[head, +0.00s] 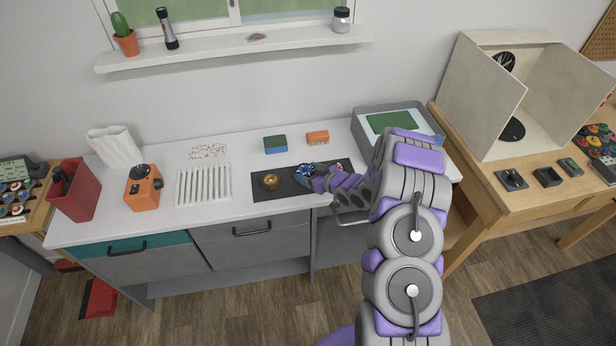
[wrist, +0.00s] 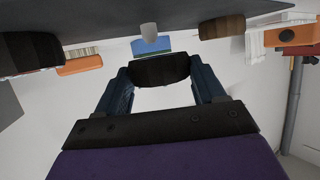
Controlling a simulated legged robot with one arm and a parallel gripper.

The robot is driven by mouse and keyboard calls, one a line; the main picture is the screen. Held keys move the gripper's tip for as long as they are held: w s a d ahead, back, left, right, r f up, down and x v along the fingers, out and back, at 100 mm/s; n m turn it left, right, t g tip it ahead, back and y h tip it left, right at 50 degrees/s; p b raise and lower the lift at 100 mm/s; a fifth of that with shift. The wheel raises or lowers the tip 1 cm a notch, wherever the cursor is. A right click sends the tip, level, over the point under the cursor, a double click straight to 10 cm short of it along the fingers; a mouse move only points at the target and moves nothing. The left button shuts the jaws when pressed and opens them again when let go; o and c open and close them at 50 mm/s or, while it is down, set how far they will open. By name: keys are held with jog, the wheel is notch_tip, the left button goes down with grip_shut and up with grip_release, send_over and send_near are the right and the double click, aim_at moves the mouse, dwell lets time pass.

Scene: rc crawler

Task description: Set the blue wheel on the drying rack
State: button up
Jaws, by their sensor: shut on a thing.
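My gripper (head: 312,173) is over the dark mat on the white counter. In the wrist view my gripper (wrist: 162,76) is shut on a black-tyred wheel (wrist: 160,70), one finger on each side of the tyre. I take this to be the blue wheel; its hub faces away from the wrist camera. In the head view blue shows at the fingertips, partly hidden by my gripper. I cannot tell whether the wheel touches the mat. The white ribbed drying rack (head: 204,184) lies on the counter left of the mat, with its slots empty.
A gold wheel (head: 270,181) lies on the dark mat (head: 289,192), left of my gripper. A blue-green sponge (head: 275,144) and an orange brush (head: 317,137) are behind it. An orange device (head: 144,188) and a red bin (head: 76,190) stand left of the rack. A grey tray (head: 364,118) is at right.

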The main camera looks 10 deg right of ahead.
jog(key=shift+w+f, duration=0.3)
jog(key=shift+f, duration=0.55)
jog(key=shift+w+f, duration=0.25)
jog(key=shift+f, duration=0.55)
jog(key=o, duration=1)
